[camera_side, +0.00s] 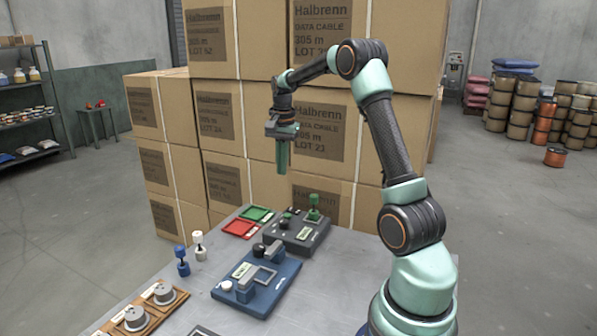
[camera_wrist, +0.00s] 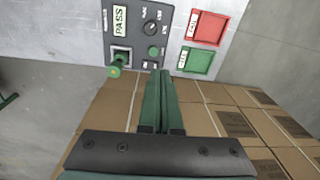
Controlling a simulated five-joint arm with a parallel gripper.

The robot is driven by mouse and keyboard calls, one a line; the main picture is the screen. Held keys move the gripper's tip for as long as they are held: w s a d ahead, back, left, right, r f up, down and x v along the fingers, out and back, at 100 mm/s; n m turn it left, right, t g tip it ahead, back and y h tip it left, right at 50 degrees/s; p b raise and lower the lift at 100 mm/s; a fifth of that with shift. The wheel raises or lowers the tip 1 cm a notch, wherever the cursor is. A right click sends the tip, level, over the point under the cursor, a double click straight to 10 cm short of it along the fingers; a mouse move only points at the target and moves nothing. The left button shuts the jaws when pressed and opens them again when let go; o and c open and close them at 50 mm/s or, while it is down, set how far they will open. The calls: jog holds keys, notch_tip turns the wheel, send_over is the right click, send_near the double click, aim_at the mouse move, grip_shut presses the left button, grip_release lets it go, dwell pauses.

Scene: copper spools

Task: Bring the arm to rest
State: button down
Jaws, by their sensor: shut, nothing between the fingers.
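My gripper (camera_side: 283,157) points straight down, high above the back of the grey table (camera_side: 190,268), with the stacked cartons behind it in the side view. In the wrist view its two green fingers (camera_wrist: 158,80) lie together, shut with nothing between them. It touches nothing that I can see. My arm rises from the right side of the table and bends over at the top.
Tall Halbrenn cartons (camera_side: 255,100) stand behind the table.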

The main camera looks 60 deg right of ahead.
jog(key=s+a+r+n+t, duration=0.1)
jog(key=a+r+n, duration=0.3)
jog(key=a, duration=0.4)
jog(key=s+a+r+n+t, duration=0.1)
jog(key=a+r+n, duration=0.25)
jog(key=a, duration=0.45)
jog(key=s+a+f+n+t, duration=0.1)
jog(key=s+a+n, duration=0.3)
jog(key=a+n, duration=0.1)
jog(key=s+a+n+t, duration=0.2)
jog(key=s+a+n, duration=0.2)
jog(key=a, duration=0.4)
jog(key=shift+s+a+f+n, duration=0.2)
jog(key=shift+s+f+n, duration=0.15)
